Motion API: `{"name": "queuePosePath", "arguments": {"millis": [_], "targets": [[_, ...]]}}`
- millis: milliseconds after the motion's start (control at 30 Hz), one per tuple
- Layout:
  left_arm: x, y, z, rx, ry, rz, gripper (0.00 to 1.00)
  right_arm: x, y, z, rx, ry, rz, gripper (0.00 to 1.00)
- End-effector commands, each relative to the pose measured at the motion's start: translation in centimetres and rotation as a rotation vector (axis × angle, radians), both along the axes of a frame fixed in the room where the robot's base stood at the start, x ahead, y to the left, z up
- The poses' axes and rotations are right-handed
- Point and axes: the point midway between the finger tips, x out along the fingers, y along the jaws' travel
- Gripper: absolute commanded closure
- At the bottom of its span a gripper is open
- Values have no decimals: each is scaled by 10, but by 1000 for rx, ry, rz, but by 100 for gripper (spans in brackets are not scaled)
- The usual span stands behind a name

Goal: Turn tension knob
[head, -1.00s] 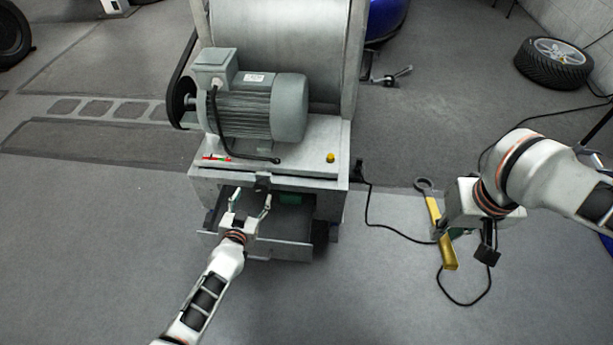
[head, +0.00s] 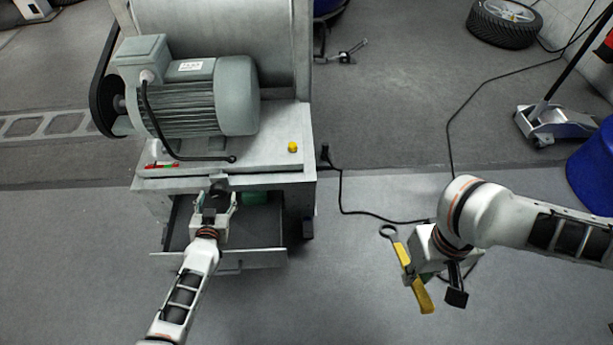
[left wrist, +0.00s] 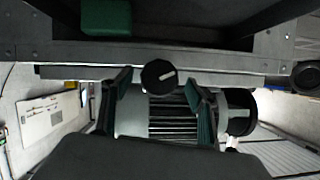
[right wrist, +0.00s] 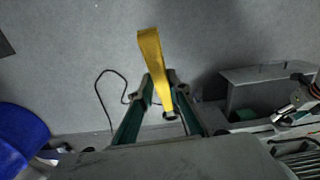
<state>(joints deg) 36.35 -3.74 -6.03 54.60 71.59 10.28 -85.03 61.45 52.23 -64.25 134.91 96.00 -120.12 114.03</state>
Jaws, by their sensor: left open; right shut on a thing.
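My right gripper (right wrist: 168,105) is shut on a yellow tool (right wrist: 152,60) with a dark ring end, over the floor to the right.
A grey motor (head: 190,95) sits on the dynamometer's bench. A yellow button (head: 293,146) is at its front right. A black cable (head: 375,215) lies on the floor; a jack (head: 552,122) stands right.

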Motion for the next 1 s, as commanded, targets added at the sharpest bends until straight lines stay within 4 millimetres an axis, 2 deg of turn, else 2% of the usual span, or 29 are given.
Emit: {"name": "queuePosePath", "arguments": {"millis": [33, 200, 400, 633, 667, 800, 1000], "targets": [[2, 0, -12, 0, 10, 0, 41, -6, 0, -14, 0, 25, 0, 100], [18, 0, -14, 0, 6, 0, 41, -13, 0, -29, 0, 53, 0, 100], [27, 0, -12, -1, 1, 1, 41, -16, 0, -34, 0, 63, 0, 100], [28, 0, -10, -1, -2, 0, 41, -15, 0, -33, 0, 61, 0, 100], [28, 0, -10, 0, -2, 0, 44, -15, 0, -33, 0, 61, 0, 100], [28, 0, -10, 0, -1, 0, 80, -15, 0, -33, 0, 61, 0, 100], [28, 0, -10, 3, -1, 0, 80, -15, 0, -33, 0, 61, 0, 100]]}}
